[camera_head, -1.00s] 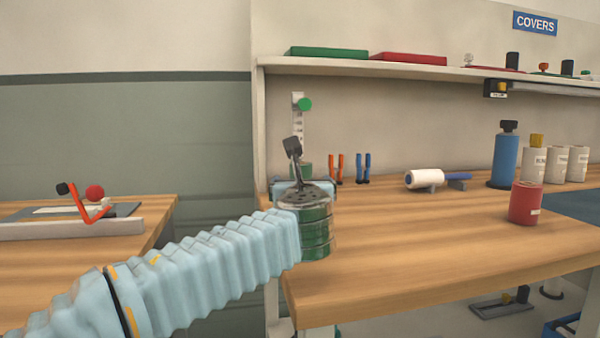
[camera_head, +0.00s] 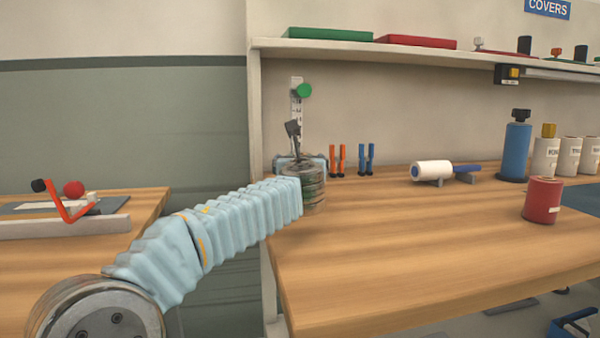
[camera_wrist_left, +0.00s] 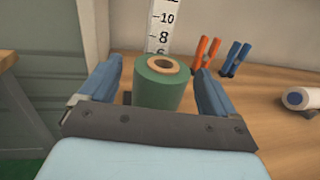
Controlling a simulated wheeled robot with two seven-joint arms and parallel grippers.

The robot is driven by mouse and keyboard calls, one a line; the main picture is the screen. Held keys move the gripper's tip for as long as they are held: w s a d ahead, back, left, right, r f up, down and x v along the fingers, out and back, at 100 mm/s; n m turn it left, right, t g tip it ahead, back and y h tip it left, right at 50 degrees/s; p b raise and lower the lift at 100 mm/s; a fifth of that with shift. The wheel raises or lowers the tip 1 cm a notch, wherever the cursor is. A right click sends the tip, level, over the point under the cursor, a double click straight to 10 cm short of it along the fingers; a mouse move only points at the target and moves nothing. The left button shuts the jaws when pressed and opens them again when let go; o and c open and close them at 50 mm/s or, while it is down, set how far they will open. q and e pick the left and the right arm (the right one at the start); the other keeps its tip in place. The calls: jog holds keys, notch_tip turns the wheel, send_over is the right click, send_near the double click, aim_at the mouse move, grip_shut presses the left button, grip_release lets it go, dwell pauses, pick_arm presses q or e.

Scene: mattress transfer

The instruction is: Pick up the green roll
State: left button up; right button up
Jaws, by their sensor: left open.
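The green roll (camera_wrist_left: 158,92) stands upright on the wooden bench in the left wrist view, with a tan core and a dark hole on top. My left gripper (camera_wrist_left: 158,72) is open, with one blue finger on each side of the roll. Gaps show between the roll and both fingers, so neither seems to touch it. In the head view my left gripper (camera_head: 300,160) is at the bench's back left corner, and my wrist hides the roll there. My right gripper is in neither view.
A measuring scale with a green disc (camera_head: 303,91) stands right behind the roll. Orange pliers (camera_head: 337,160) and blue pliers (camera_head: 366,159) stand to the right, then a white roll (camera_head: 431,170). A shelf (camera_head: 400,50) overhangs the bench (camera_head: 400,240), whose front is clear.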

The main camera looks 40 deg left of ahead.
pick_arm(q)
jog(key=shift+x, duration=1.55)
jog(key=shift+f, duration=0.15)
jog(key=c, duration=1.1)
jog(key=shift+d, duration=0.1)
jog(key=shift+c, duration=1.2)
